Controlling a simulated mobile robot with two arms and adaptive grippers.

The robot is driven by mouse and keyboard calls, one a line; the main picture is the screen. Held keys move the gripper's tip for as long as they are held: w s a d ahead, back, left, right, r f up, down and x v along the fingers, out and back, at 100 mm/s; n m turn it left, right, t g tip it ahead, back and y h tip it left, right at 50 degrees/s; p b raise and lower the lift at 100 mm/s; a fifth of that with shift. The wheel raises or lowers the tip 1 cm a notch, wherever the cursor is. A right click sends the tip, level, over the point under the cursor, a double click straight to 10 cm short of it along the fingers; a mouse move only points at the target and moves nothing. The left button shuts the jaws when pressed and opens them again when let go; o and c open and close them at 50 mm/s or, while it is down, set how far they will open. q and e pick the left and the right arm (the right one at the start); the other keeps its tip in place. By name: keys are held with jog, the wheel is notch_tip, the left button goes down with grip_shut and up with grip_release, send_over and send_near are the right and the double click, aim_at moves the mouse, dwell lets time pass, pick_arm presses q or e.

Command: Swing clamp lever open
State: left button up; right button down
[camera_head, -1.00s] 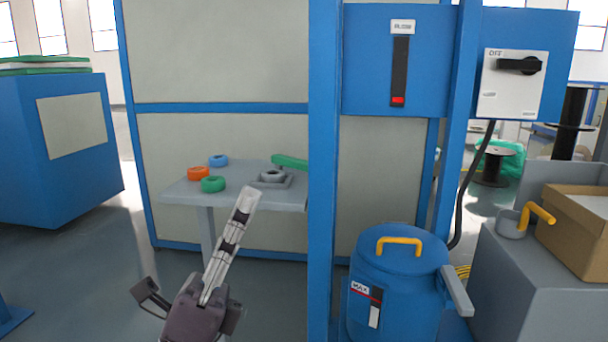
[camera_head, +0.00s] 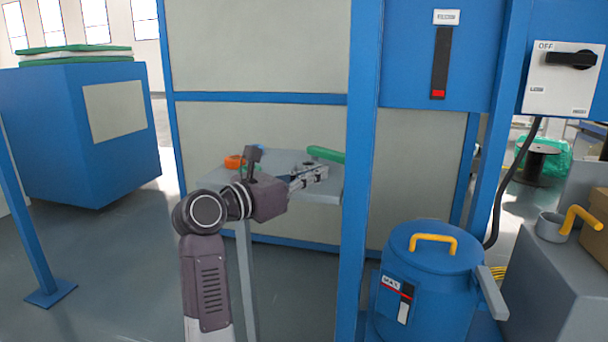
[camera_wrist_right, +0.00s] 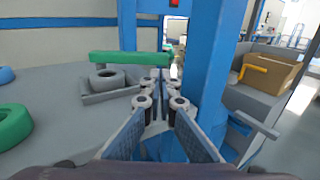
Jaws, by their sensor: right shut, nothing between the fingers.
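The clamp lever is a green bar (camera_head: 326,154) at the right end of the small grey table, partly hidden by the blue post in the head view. It also shows in the right wrist view (camera_wrist_right: 118,58), lying crosswise above a grey ring (camera_wrist_right: 106,80) in a square grey holder (camera_wrist_right: 112,94). My right gripper (camera_head: 322,171) reaches over the table, just below the lever in the head view. In the wrist view its fingers (camera_wrist_right: 160,76) are shut and empty, with tips near the lever's right end. I cannot tell whether they touch it. My left gripper is out of view.
The blue post (camera_head: 362,200) stands close right of the gripper. An orange ring (camera_head: 233,162) and a green ring (camera_wrist_right: 12,125) lie on the table (camera_wrist_right: 60,140). A blue drum (camera_head: 425,285) with a yellow handle stands to the right.

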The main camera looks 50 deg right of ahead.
aim_at(340, 181)
jog(key=d, duration=0.5)
jog(key=s+d+p, duration=0.1)
jog(key=d, duration=0.1)
jog(key=shift+d, duration=0.4)
jog(key=shift+s+d+n+t+p, duration=0.35)
jog(key=shift+d+n+t+p, duration=0.3)
jog(key=shift+t, duration=0.25)
jog(key=shift+w, duration=0.1)
